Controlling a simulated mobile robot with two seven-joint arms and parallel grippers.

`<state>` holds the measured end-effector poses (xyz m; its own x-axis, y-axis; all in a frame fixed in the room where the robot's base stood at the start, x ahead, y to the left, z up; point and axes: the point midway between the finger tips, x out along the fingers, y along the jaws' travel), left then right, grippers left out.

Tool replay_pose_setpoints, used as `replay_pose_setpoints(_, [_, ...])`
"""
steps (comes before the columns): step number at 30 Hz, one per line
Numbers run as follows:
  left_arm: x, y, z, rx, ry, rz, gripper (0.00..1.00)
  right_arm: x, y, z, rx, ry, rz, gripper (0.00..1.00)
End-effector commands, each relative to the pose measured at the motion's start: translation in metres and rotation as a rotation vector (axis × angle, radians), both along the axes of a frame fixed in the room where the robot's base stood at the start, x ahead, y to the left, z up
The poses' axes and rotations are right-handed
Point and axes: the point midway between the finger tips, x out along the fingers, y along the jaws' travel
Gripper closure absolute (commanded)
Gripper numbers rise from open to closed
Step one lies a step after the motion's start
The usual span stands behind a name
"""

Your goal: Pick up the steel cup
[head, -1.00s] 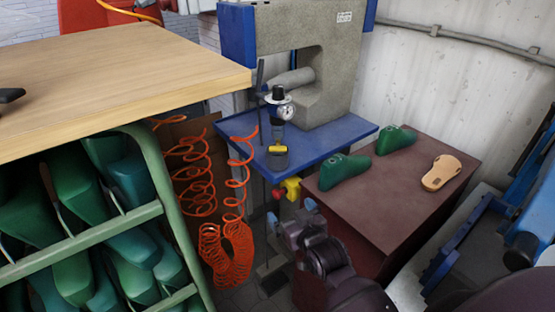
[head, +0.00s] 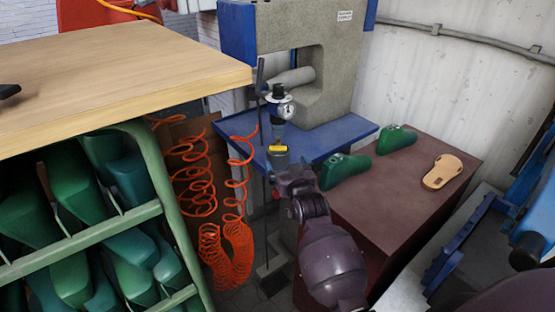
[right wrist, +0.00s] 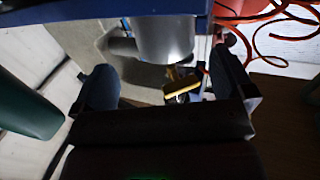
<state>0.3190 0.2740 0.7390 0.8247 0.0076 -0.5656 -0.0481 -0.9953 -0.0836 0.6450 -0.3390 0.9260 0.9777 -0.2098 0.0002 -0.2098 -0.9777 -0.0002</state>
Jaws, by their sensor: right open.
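The steel cup (right wrist: 167,38) shows in the right wrist view as a smooth grey cylinder next to a blue edge, near the top of the picture. It lies ahead of and between the two fingers of my right gripper (right wrist: 165,85), which are spread and do not visibly touch it. In the head view my right gripper (head: 290,174) is at the front edge of the blue press table (head: 347,133). There I cannot clearly tell the cup from the dark parts around the gripper. My left gripper is not in view.
A regulator with a gauge (head: 286,111) stands close behind my right gripper. Orange coiled hose (head: 237,205) hangs to its left. Green lasts (head: 345,170) and a tan sole (head: 441,171) lie on the brown box (head: 392,215) at right. A wooden bench (head: 120,70) is at left.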

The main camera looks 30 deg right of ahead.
Motion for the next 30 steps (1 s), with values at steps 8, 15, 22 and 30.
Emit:
replay_pose_setpoints(8, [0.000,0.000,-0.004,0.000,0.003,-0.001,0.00,0.027,0.000,-0.003,0.000,0.000,0.001,0.00])
replay_pose_setpoints(15, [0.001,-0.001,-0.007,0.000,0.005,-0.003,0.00,0.050,-0.004,-0.004,-0.001,0.001,0.001,0.00])
replay_pose_setpoints(22, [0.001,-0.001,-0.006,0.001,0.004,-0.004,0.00,0.052,-0.005,-0.003,0.000,0.001,0.001,0.00])
replay_pose_setpoints(30, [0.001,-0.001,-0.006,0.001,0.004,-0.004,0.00,0.052,-0.005,-0.003,0.000,0.001,0.001,0.31])
